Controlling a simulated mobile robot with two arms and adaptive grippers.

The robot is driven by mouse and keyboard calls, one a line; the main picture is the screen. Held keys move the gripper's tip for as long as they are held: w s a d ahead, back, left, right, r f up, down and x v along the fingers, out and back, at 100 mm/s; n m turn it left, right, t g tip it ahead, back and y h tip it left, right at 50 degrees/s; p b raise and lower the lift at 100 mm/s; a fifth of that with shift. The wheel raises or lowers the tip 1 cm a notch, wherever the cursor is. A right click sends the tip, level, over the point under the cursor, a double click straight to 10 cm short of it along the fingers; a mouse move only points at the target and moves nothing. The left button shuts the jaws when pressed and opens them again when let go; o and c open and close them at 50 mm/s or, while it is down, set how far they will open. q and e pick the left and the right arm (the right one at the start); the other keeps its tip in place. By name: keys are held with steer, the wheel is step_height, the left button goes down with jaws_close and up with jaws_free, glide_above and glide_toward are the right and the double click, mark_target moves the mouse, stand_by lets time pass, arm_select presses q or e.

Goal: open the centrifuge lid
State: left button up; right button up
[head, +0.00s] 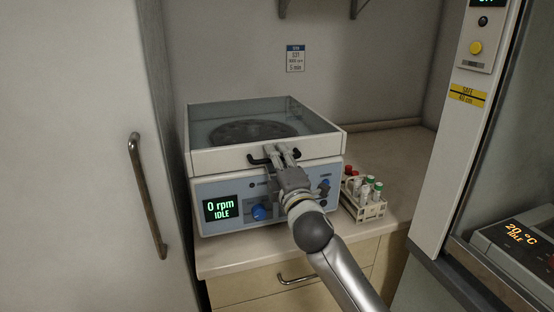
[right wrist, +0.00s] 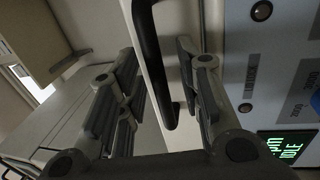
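The centrifuge (head: 216,190) stands on the counter, its display reading "0 rpm IDLE". Its clear lid (head: 310,118) with a pale front rim is closed, and a dark round rotor shows through it. A black bar handle (head: 258,161) sits at the lid's front; it also shows in the right wrist view (right wrist: 149,50). My right gripper (head: 287,153) is at this handle, in front of the lid. In the right wrist view the fingers of the gripper (right wrist: 157,62) are apart, one on each side of the handle, with gaps visible. My left gripper is not in view.
A rack (head: 371,211) of red- and green-capped tubes stands right of the centrifuge, close to my right arm. A tall white door (head: 80,150) with a metal handle is at the left. A pale instrument (head: 455,130) stands at the right. The counter behind the rack is clear.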

steer(key=shift+c, duration=0.3)
jaws_close()
